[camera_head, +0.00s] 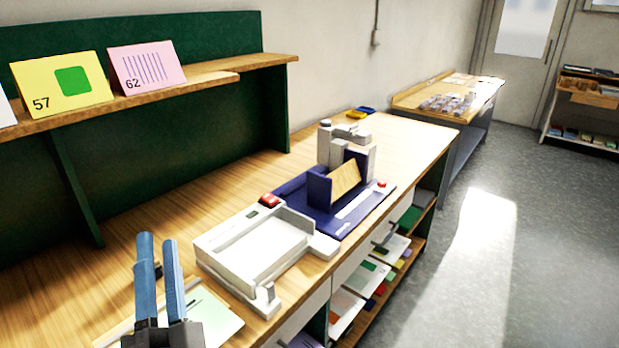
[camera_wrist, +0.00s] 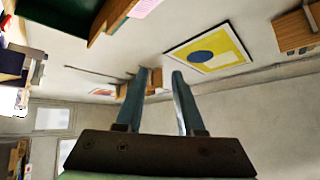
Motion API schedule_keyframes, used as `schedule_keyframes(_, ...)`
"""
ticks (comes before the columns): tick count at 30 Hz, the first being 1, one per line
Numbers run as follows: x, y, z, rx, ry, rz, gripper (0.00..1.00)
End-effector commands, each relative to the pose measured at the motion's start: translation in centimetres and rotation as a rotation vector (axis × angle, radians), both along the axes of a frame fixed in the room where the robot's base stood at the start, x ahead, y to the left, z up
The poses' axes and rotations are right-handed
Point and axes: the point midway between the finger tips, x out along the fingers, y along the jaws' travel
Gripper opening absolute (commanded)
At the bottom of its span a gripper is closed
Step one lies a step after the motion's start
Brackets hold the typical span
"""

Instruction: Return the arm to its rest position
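My gripper (camera_head: 158,241) is at the lower left of the head view, with its two blue fingers pointing up. In the wrist view my gripper (camera_wrist: 159,72) shows both fingers apart with nothing between them. It is above the front part of the wooden worktable (camera_head: 130,215). Pale sheets (camera_head: 216,318) lie on the table behind and beside the fingers. How high the gripper is above them is hard to tell.
A white tray device (camera_head: 253,250) stands just right of my gripper. Beyond it is a blue-based machine (camera_head: 350,205). A green-backed shelf (camera_head: 150,93) with yellow (camera_head: 60,85) and pink (camera_head: 147,66) cards runs along the left. Open floor (camera_head: 480,240) lies to the right.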

Motion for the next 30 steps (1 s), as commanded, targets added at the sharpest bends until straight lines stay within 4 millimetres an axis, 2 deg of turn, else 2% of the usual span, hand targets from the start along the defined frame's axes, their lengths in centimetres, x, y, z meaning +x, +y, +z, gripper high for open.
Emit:
schedule_keyframes(1,0.2,-1.0,4.6,-0.07,-0.093,-0.045,0.37)
schedule_keyframes(4,-0.2,-3.2,12.1,-0.25,-0.248,-0.17,0.37)
schedule_keyframes(6,-0.8,-5.4,17.0,-0.383,-0.336,-0.295,0.37)
schedule_keyframes(9,-2.4,-9.2,22.9,-0.557,-0.414,-0.505,0.37)
schedule_keyframes(12,-4.2,-12.9,27.0,-0.679,-0.439,-0.7,0.37)
schedule_keyframes(15,-5.9,-15.7,29.5,-0.751,-0.435,-0.846,0.37)
schedule_keyframes(18,-7.0,-17.4,30.7,-0.785,-0.423,-0.928,0.37)
schedule_keyframes(21,-7.4,-18.0,31.1,-0.797,-0.416,-0.96,0.37)
schedule_keyframes(30,-7.4,-18.0,31.0,-0.797,-0.415,-0.958,0.37)
